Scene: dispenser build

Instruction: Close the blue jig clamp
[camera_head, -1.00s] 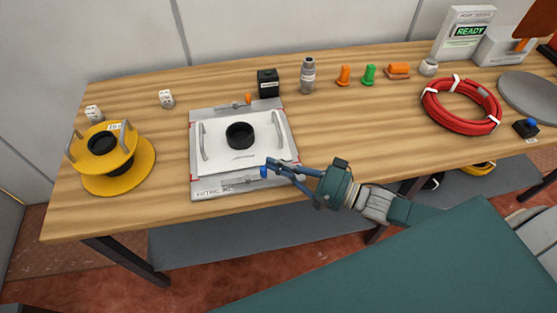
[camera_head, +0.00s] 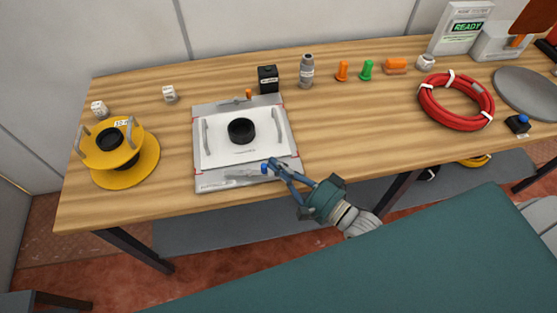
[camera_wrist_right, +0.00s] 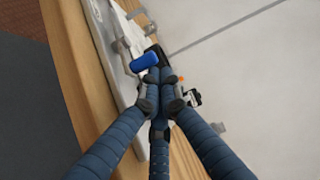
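The jig (camera_head: 214,184) is a grey plate with a white panel and a black ring on the bench. The blue clamp handle (camera_head: 264,169) is at its front edge, right of middle; its metal lever runs left, low over the plate. The blue handle also shows in the right wrist view (camera_wrist_right: 145,62). My right gripper (camera_head: 271,164) has its fingertips right at the blue handle. In the wrist view its fingers (camera_wrist_right: 160,80) meet beside the handle, with nothing visible between them; I cannot tell whether they touch it. My left gripper is not in view.
An orange-tipped clamp (camera_head: 249,94) sits at the jig's back edge, near a black box (camera_head: 268,79). A yellow spool (camera_head: 125,170) stands to the left and a red cable coil (camera_head: 456,103) to the right. The bench between jig and coil is clear.

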